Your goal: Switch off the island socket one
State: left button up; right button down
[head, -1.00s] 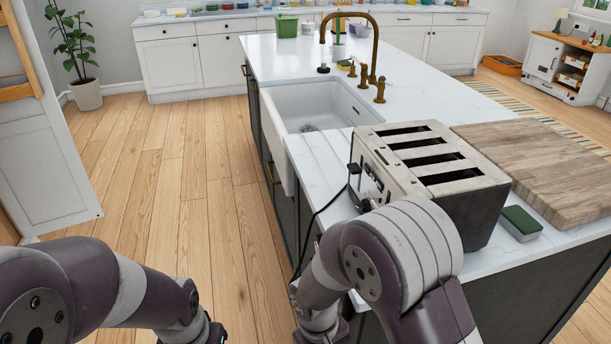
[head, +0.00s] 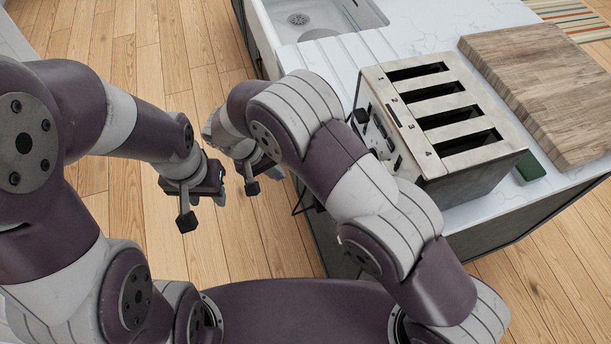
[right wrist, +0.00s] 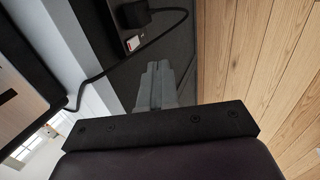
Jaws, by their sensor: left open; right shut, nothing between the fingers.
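In the right wrist view a black plug (right wrist: 133,14) with a dark cord sits at the island's dark side panel. Just below it is a small pale piece with a red mark, seemingly the socket switch (right wrist: 133,43); whether it is on or off is too small to tell. My right gripper (right wrist: 157,68) is shut and empty, its tips pointing along the panel, below the switch in that view and apparently apart from it. In the head view my right gripper (head: 253,186) hangs beside the island, and the socket is hidden. My left gripper (head: 203,208) is open and empty over the floor.
A four-slot toaster (head: 430,110) stands on the white island top (head: 340,52), beside a wooden board (head: 545,90) and a green sponge (head: 530,168). A sink (head: 310,15) is beyond. The cord (right wrist: 110,70) crosses near my right fingers. Wooden floor (head: 120,210) left of the island is free.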

jog(key=w+d+f+p, duration=0.2)
jog(key=d+f+p, duration=0.2)
jog(key=d+f, duration=0.4)
jog(key=shift+w+f, duration=0.25)
jog(key=shift+w+d+r+y, duration=0.15)
jog(key=shift+d+r+y, duration=0.15)
jog(key=shift+y, duration=0.2)
